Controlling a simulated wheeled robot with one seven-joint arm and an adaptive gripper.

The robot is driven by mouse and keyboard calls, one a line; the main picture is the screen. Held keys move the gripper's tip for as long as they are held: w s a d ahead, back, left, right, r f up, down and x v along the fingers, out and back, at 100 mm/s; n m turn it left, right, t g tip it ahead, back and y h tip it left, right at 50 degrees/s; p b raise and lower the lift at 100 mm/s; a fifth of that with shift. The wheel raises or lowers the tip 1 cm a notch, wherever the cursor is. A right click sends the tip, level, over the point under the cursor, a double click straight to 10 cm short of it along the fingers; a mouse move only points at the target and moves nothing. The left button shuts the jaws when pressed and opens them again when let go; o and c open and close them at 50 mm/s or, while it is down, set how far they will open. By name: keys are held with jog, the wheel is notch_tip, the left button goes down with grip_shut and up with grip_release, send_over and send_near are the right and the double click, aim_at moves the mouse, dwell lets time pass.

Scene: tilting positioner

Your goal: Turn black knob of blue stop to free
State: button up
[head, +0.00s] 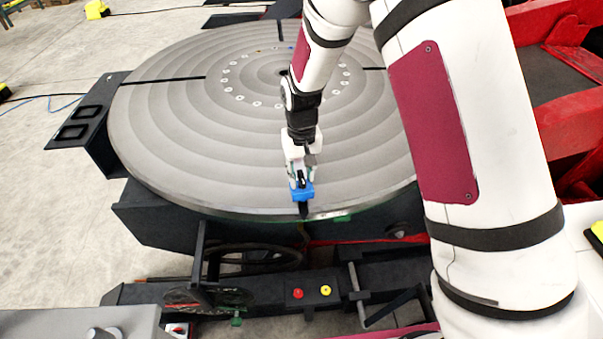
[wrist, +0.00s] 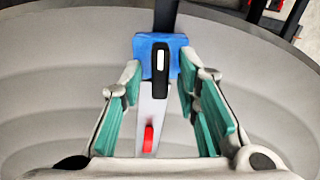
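The blue stop (head: 303,193) sits at the near rim of the round table, below my gripper (head: 300,177). In the wrist view the blue stop (wrist: 145,50) shows at top centre. Its elongated black knob (wrist: 161,84) carries a white mark and points along the light grey bar. My gripper (wrist: 159,68) is open, with its green-padded fingers on either side of the knob. Gaps show between the pads and the knob, and nothing is held. Whether the fingertips touch the blue body is unclear. The head view does not show the knob clearly.
A red piece (wrist: 148,139) lies on the grey bar between the fingers. A dark bar (wrist: 167,15) extends beyond the stop. The grooved round table (head: 190,150) fills the area around.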

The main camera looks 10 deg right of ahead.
aim_at(302, 176)
notch_tip(302, 176, up, 12)
dwell(0.7)
dwell(0.4)
